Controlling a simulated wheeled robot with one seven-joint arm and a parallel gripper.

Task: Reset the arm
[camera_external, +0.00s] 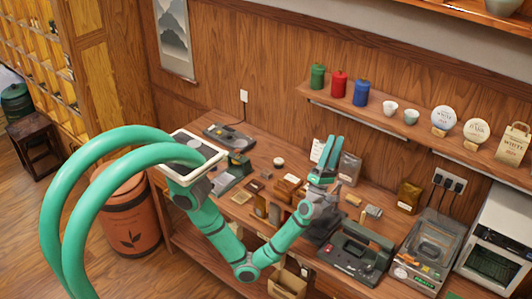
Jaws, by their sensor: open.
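My gripper (328,158) is at the end of my green arm, above the back middle of the wooden workbench. Its two green fingers point up and are apart, with nothing seen between them. The arm bends low in front of the bench and rises again to the gripper. A grey pouch (349,169) stands close to the right of the fingers in the picture; I cannot tell whether they touch.
A wall shelf (384,118) with green, red (339,84) and blue canisters, cups and round tea cakes hangs behind. Small items crowd the bench. A dark green machine (357,254) and a clear-lidded box (432,243) stand right; a white oven (494,262) is far right.

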